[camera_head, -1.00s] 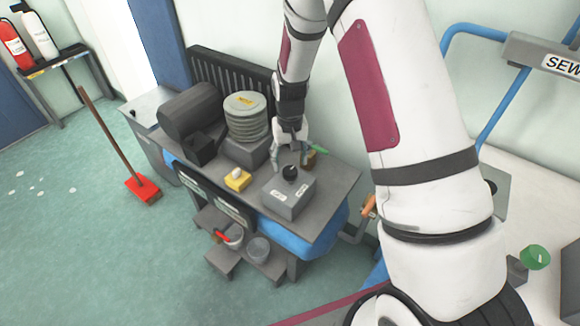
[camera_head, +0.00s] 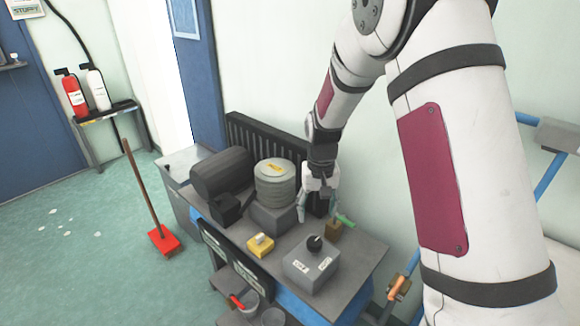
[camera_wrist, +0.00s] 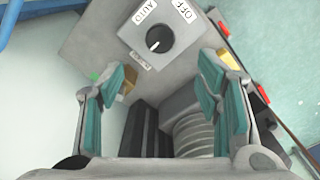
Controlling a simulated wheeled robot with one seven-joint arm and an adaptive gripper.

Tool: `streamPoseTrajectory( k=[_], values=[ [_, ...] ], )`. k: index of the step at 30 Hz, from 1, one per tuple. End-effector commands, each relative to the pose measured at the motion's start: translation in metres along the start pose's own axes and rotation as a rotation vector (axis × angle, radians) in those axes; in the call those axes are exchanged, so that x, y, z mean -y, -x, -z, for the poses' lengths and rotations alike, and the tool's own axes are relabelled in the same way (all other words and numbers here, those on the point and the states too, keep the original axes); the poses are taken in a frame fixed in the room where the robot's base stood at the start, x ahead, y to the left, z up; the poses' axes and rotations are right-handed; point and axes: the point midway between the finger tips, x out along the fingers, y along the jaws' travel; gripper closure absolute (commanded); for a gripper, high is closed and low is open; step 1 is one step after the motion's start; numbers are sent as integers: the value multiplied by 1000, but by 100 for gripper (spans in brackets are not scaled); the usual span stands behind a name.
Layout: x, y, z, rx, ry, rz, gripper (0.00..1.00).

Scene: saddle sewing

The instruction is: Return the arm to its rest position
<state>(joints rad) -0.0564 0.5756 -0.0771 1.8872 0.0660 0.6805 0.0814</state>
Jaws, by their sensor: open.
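My gripper (camera_head: 318,200) is above the far right part of the grey workbench (camera_head: 352,262) in the head view, near the ribbed cylinder. In the wrist view my gripper (camera_wrist: 165,105) has its two teal-padded fingers spread wide apart, with nothing between them. My white arm (camera_head: 465,160) with maroon panels fills the right side of the head view. A grey control box with a black knob (camera_head: 311,262) stands on the bench in front of the gripper. The same box shows in the wrist view (camera_wrist: 184,35), with AUTO and OFF labels.
The bench also holds a grey ribbed cylinder (camera_head: 275,185), a dark motor drum (camera_head: 222,174), a yellow block with a button (camera_head: 260,246) and a small brown block with a green lever (camera_head: 334,229).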

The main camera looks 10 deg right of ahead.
Motion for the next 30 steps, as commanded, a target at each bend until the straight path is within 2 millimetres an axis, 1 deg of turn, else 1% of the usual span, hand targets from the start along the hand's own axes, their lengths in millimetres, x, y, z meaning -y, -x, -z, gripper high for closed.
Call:
streamPoseTrajectory(
  k=[2, 5, 8, 9, 11, 12, 15, 17, 18, 20, 21, 23, 24, 26, 27, 29, 30],
  values=[
    [0, 3, -1, -2, 0, 1, 41],
    [0, 17, -5, -13, 3, 5, 41],
    [-2, 45, -16, -33, 9, 12, 41],
    [-2, 59, -22, -44, 13, 16, 41],
    [-4, 81, -34, -61, 18, 21, 41],
    [-5, 94, -42, -71, 22, 24, 41],
    [-8, 128, -64, -100, 34, 31, 41],
    [-10, 146, -78, -116, 41, 34, 41],
    [-11, 158, -89, -129, 46, 36, 41],
    [-14, 175, -105, -146, 53, 39, 41],
    [-16, 186, -116, -158, 58, 40, 41],
    [-18, 201, -134, -177, 66, 42, 41],
    [-20, 210, -147, -190, 71, 43, 41],
    [-22, 223, -165, -209, 79, 43, 41],
    [-24, 231, -178, -221, 84, 43, 41],
    [-27, 241, -197, -242, 92, 43, 41],
    [-29, 246, -210, -254, 98, 42, 41]
  ],
)
